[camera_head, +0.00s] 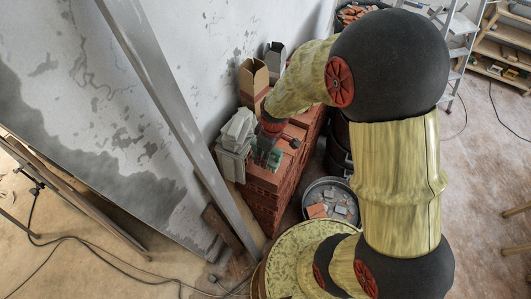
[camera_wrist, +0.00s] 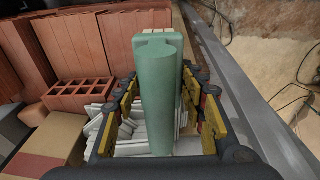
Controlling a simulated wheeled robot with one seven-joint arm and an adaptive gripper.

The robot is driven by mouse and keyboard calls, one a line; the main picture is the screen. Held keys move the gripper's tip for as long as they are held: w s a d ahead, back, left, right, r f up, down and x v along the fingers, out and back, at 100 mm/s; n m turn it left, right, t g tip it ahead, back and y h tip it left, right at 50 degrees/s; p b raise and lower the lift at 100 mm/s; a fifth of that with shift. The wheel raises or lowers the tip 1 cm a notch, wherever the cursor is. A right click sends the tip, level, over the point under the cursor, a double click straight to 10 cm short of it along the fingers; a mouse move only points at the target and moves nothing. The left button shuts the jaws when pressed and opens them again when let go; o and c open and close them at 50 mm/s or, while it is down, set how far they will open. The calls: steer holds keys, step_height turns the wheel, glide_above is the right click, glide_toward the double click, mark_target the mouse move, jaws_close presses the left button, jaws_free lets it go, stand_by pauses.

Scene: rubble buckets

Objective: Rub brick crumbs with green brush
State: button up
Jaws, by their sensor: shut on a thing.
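The green brush (camera_wrist: 158,95) fills the middle of the wrist view, its thick handle facing the camera and a pale edge showing at its far end. My gripper (camera_wrist: 160,84) is shut on it, with a yellow-padded finger on each side. In the head view, my gripper (camera_head: 264,148) is over the stack of red bricks (camera_head: 282,185), and part of the green brush (camera_head: 274,159) shows beside it. I cannot tell whether the brush touches the bricks. I cannot make out brick crumbs on the stack.
A bucket (camera_head: 305,203) with grey and red rubble stands right of the stack. A pale grey stacked object (camera_head: 234,145) sits at the stack's left end. An open cardboard box (camera_head: 253,80) stands behind. A leaning metal beam (camera_head: 180,110) runs close on the left.

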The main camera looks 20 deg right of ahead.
steer(key=shift+w+f, duration=0.1)
steer(key=shift+w, duration=0.05)
step_height(320, 180, down, 8)
steer(key=b, duration=0.7)
steer(key=shift+r, duration=0.25)
steer(key=shift+w+d+r+b, duration=0.15)
steer(key=shift+w+d+b, duration=0.1)
steer(key=shift+w+d, duration=0.35)
steer(key=shift+w+d+r+b, duration=0.15)
steer(key=shift+w+d+b, duration=0.1)
steer(key=shift+w+d, duration=0.35)
steer(key=shift+w+d+r, duration=0.1)
steer(key=shift+w+d, duration=0.5)
steer(key=shift+d, duration=0.05)
steer(key=shift+f+b, duration=0.7)
steer(key=shift+b, duration=0.3)
steer(key=shift+s+a, duration=0.15)
steer(key=shift+s+a+f, duration=0.1)
steer(key=shift+s+a, duration=0.95)
steer(key=shift+s, duration=0.1)
steer(key=shift+s+a+f, duration=0.15)
steer(key=shift+s+a, duration=0.25)
steer(key=shift+s, duration=0.15)
